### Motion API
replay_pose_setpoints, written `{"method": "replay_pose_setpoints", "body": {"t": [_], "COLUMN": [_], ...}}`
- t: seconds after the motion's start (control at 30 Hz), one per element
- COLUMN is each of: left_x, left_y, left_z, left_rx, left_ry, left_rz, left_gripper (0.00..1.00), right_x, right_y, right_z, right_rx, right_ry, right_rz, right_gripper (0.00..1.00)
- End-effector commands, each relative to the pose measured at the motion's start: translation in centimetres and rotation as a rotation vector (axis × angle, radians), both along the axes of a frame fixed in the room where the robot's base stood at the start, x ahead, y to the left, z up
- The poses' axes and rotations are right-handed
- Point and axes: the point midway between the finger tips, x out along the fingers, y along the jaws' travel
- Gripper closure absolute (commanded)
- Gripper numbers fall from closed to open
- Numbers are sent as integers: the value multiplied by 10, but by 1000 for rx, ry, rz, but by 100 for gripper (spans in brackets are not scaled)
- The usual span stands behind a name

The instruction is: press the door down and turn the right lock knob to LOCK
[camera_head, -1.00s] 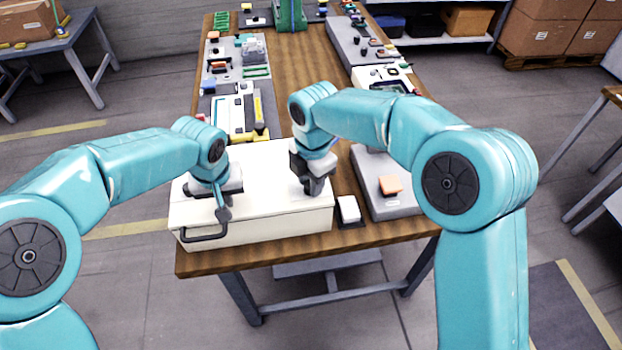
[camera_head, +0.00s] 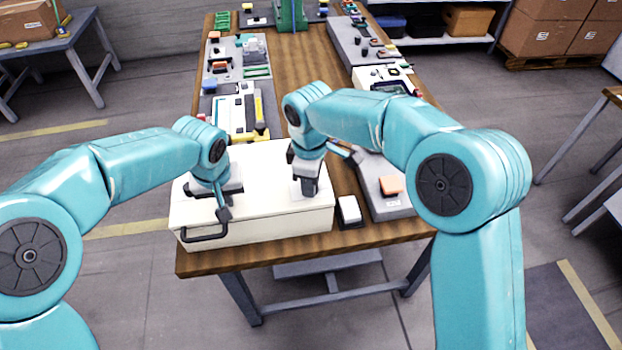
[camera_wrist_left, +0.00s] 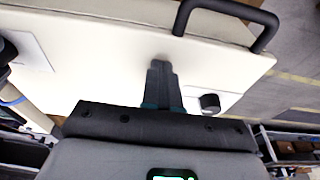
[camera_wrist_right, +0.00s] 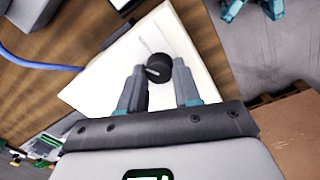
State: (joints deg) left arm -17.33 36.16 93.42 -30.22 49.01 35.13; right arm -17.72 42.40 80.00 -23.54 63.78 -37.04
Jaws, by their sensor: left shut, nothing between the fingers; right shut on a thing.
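The white door (camera_head: 265,205) is the flat top of a box on the wooden bench, with a dark handle (camera_head: 204,233) at its front left. It looks flat and closed. My left gripper (camera_head: 223,214) is shut and empty, its fingertips at the door's surface; it also shows in the left wrist view (camera_wrist_left: 160,66). A black knob (camera_wrist_left: 210,103) stands beside it on a pale plate. My right gripper (camera_wrist_right: 158,75) is shut on the right lock knob (camera_wrist_right: 158,66), a round black knob on a white plate. In the head view the right gripper (camera_head: 309,190) hides that knob.
A small white block on a black base (camera_head: 349,210) stands just right of the box. A grey panel with an orange block (camera_head: 390,185) lies further right. A tray with a yellow tool (camera_head: 258,110) sits behind the box. A blue cable (camera_wrist_right: 45,65) shows in the right wrist view.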

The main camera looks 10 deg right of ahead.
Motion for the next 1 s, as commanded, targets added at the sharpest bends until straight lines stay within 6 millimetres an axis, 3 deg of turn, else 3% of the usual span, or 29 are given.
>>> {"method": "replay_pose_setpoints", "body": {"t": [0.5, 1.0], "left_x": [0, 0], "left_y": [1, 1], "left_z": [-4, -4], "left_rx": [3, 3], "left_ry": [5, 5], "left_rz": [0, -1], "left_gripper": [100, 100], "right_x": [-2, -1], "right_y": [-1, 0], "right_z": [-2, -1], "right_rx": [-7, -6], "right_ry": [9, 9], "right_rz": [-422, -573], "right_gripper": [98, 98]}}
